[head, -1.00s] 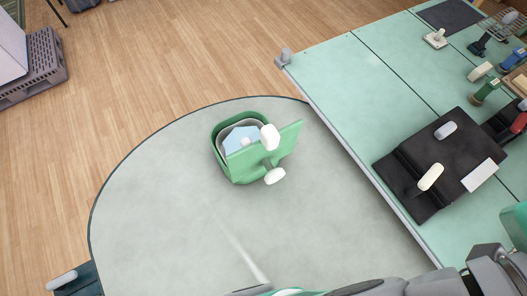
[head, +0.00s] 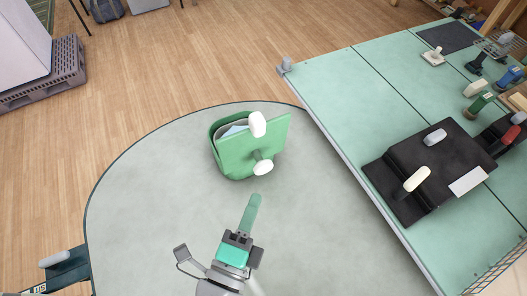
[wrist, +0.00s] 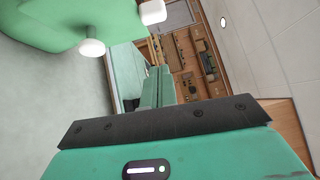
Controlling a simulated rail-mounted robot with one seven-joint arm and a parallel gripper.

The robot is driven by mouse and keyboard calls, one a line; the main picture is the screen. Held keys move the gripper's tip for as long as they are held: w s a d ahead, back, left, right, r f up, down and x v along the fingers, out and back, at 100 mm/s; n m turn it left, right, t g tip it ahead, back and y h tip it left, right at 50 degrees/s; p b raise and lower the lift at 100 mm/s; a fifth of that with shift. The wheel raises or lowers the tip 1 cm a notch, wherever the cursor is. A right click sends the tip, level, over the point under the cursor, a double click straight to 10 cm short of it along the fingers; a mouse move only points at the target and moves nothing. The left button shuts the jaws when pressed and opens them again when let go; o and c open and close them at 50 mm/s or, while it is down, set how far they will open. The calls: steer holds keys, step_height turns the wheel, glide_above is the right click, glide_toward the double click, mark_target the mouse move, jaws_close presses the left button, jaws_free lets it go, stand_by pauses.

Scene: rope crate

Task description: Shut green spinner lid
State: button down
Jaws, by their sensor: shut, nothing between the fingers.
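The green spinner (head: 235,160) stands on the round grey table in the head view. Its green lid (head: 273,137) is open and stands up steeply on the right side of the bowl, partly hiding the pale blue inside. The lid carries a white knob (head: 257,124) at the top and another white knob (head: 263,167) lower down. My gripper (head: 254,201) is shut and empty, in front of the spinner, its fingers pointing toward the lower knob but apart from it. In the wrist view the green part (wrist: 50,22) and both knobs show at the upper left.
The round grey table (head: 150,200) is otherwise clear around the spinner. A mint workbench (head: 345,90) stands at the right, with a black case (head: 440,150) and several tools on it. A grey crate (head: 45,75) stands on the wooden floor at the far left.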

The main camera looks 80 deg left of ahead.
steer(key=s+a+p+x, duration=0.1)
steer(key=p+x, duration=0.5)
steer(key=x, duration=0.7)
steer(key=shift+s+a+r, duration=0.2)
steer(key=shift+s+a, duration=0.2)
steer(key=shift+s, duration=0.3)
